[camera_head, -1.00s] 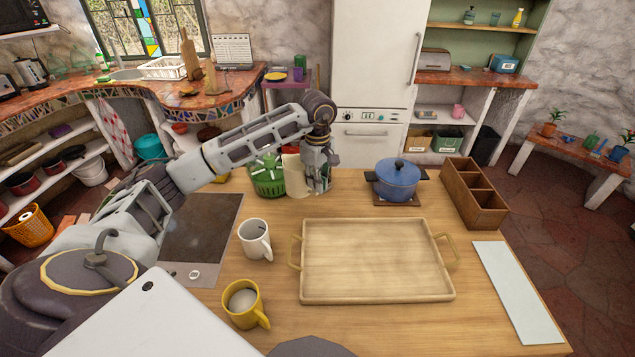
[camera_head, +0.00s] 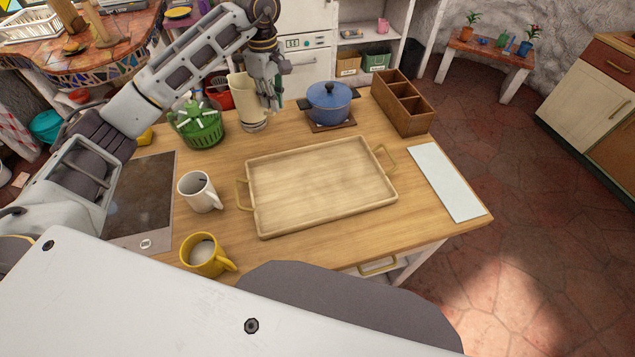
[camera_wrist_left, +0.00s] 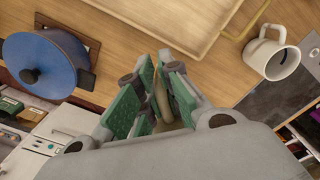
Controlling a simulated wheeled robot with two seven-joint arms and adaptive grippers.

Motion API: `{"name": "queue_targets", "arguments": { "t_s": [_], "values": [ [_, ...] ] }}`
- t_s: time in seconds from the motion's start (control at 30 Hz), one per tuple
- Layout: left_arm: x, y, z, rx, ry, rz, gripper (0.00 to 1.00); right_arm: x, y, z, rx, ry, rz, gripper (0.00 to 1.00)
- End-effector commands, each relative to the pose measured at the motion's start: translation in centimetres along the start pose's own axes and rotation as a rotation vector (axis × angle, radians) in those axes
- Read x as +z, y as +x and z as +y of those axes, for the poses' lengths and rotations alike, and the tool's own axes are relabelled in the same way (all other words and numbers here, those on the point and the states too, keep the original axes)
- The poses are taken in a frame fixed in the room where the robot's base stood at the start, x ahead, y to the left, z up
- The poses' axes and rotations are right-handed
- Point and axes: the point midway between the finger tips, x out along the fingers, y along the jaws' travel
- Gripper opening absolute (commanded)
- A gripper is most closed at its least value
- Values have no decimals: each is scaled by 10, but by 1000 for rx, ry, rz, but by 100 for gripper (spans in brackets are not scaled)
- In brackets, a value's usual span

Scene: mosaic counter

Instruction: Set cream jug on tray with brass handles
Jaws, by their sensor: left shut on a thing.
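The cream jug (camera_head: 243,96) is upright at the far side of the wooden counter, between the green basket and the blue pot. My left gripper (camera_head: 267,98) is shut on its right side, at the handle. In the left wrist view the green-padded fingers (camera_wrist_left: 157,88) close around a cream strip; most of the jug is hidden there. I cannot tell whether its base touches the counter. The wooden tray with brass handles (camera_head: 320,187) lies flat and empty, nearer and to the right of the jug. My right gripper is not in view.
A blue pot (camera_head: 329,101) stands behind the tray. A green basket (camera_head: 201,128), white mug (camera_head: 199,193) and yellow mug (camera_head: 205,257) stand to the left. A wooden divided box (camera_head: 403,108) and pale board (camera_head: 446,181) are on the right.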

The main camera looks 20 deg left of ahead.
Motion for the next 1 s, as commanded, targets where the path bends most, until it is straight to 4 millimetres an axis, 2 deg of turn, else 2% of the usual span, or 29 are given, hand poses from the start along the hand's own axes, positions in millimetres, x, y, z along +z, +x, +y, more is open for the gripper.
{"name": "queue_targets", "arguments": {
  "t_s": [0.2,0.5,0.8,1.0],
  "values": [
    [40,-10,13,3,75,0,0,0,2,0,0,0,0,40],
    [102,-15,22,3,194,0,0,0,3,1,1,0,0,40],
    [171,-13,21,3,337,1,0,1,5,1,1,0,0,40],
    [220,-1,11,3,460,1,0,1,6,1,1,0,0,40]
  ]
}}
